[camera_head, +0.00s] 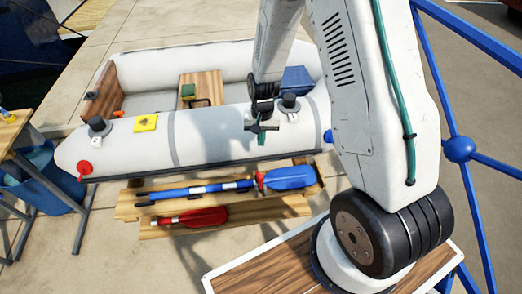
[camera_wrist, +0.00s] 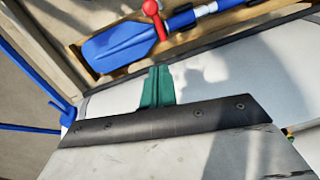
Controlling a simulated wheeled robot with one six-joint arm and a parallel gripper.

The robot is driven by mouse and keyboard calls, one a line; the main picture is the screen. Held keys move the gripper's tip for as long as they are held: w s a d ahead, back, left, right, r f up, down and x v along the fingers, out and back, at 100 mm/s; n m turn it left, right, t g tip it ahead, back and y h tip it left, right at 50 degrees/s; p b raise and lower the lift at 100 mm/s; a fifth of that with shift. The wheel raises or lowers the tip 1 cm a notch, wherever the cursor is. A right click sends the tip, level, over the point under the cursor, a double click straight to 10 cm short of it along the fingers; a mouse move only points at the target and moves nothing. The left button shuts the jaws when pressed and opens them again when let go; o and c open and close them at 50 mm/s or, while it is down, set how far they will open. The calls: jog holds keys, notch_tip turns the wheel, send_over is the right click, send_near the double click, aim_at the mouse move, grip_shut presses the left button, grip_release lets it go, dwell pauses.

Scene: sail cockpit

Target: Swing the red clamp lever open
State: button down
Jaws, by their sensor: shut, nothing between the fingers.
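In the wrist view a red lever with a round knob (camera_wrist: 151,8) stands at the neck of the blue paddle (camera_wrist: 120,42), at the top edge of the picture. My gripper (camera_wrist: 157,72) has green fingers, shut together and empty. In the head view my gripper (camera_head: 262,128) is over the near tube of the grey dinghy, apart from the lever and beyond the blue paddle.
The grey dinghy (camera_head: 215,140) lies behind the wooden rack (camera_head: 270,207). A red paddle (camera_head: 205,217) lies on the rack's near board. A red fitting (camera_head: 84,168) is at the dinghy's left end. A blue railing (camera_head: 460,149) stands at right. Bare paving lies left of the rack.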

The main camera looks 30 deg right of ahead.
aim_at(259, 176)
jog(key=s+f, duration=0.1)
jog(key=f, duration=0.2)
jog(key=s+a+f, duration=0.1)
jog(key=f, duration=0.2)
jog(key=s+a+f, duration=0.1)
jog(key=s+f, duration=0.1)
jog(key=f, duration=0.1)
jog(key=shift+a+f, duration=0.1)
jog(key=shift+f, duration=0.1)
jog(key=shift+s, duration=0.25)
dwell(0.3)
